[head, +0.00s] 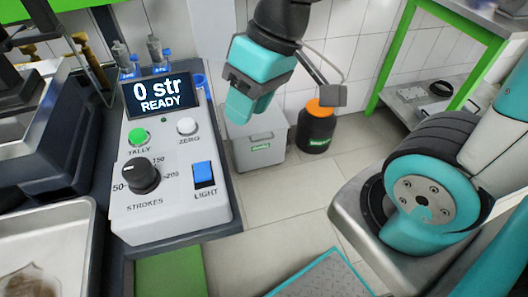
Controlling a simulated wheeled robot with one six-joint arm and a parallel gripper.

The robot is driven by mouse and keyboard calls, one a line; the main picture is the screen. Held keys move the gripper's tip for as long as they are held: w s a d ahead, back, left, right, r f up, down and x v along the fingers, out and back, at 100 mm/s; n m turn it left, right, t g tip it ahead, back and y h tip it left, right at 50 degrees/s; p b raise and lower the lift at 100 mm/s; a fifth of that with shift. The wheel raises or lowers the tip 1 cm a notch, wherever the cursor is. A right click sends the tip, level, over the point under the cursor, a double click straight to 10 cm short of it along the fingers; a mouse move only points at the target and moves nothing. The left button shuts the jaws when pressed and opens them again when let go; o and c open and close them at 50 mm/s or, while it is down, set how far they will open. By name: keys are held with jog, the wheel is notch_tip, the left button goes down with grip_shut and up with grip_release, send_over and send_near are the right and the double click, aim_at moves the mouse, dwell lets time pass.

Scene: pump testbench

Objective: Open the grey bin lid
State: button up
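My gripper (251,106), with teal fingers, hangs from above and overlaps the bin's upper left in the head view. The distance between them is hard to judge, and I see no clear contact. The two fingers look close together, but their gap is not clear from this angle. I see nothing held between them.
A black container (316,133) with an orange cap stands right of the bin. A control box (165,165) reading "0 str READY" sits on the bench at left. A green-legged metal table (420,100) is at upper right. The floor (270,205) before the bin is clear.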

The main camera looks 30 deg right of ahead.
jog(key=w+d+f+m+t+y+b, duration=0.1)
jog(key=w+d+f+m+t+b, duration=0.15)
jog(key=w+f+b, duration=0.6)
jog(key=w+d+f+m+t+y+b, duration=0.1)
jog(key=w+d+f+m+y+b, duration=0.2)
jog(key=f+b, duration=1)
jog(key=w+d+f+m+t+b, duration=0.25)
jog(key=w+f+b, duration=0.35)
jog(key=f, duration=1.1)
jog(key=w+d+f+m+t+h+b, duration=0.4)
jog(key=d+f+m, duration=0.3)
jog(key=d+f, duration=0.35)
jog(key=w+d+f+m+t+h+b, duration=0.2)
jog(key=d+f+m+t+b, duration=0.4)
jog(key=d+f, duration=0.5)
jog(key=shift+m+g, duration=0.7)
jog(key=x, duration=0.5)
jog(key=b+x, duration=0.1)
jog(key=x, duration=0.5)
jog(key=d+b+x, duration=0.1)
jog(key=x, duration=0.5)
jog(key=shift+w+r, duration=0.1)
jog(key=shift+r, duration=0.3)
jog(key=shift+c, duration=0.2)
